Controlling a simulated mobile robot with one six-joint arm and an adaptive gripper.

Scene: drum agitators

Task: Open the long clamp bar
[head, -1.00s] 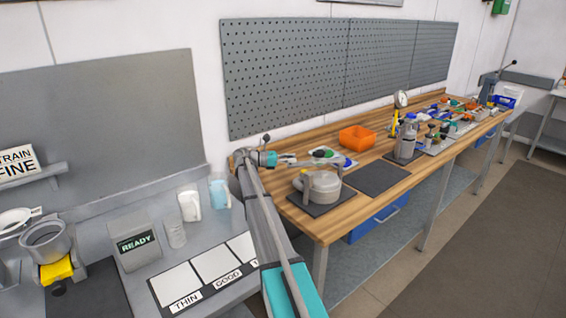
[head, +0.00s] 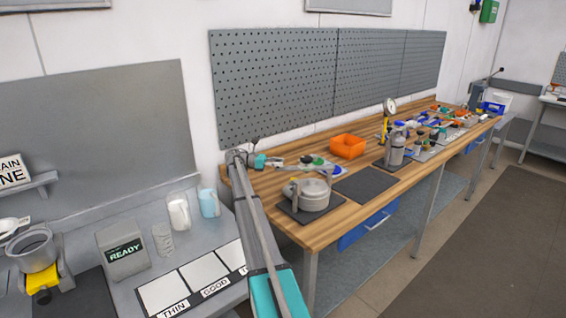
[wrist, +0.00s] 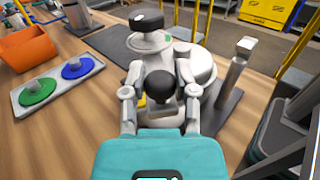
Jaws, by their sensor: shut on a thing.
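The grey round drum unit (head: 313,196) sits on a dark mat near the front edge of the wooden bench; its body also shows in the wrist view (wrist: 203,68). In the wrist view a black ball knob (wrist: 166,82) sits between my fingers, on what looks like the end of the long clamp bar. My gripper (wrist: 160,62) is shut around this part, at the near side of the drum unit. The fingers hide most of the bar. A grey upright post (wrist: 233,70) stands to the right. In the head view my gripper is small and hard to make out.
An orange bin (head: 348,146) and a tray with green and blue discs (wrist: 58,82) lie near the drum unit. An empty dark mat (head: 365,185) lies right of the unit.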

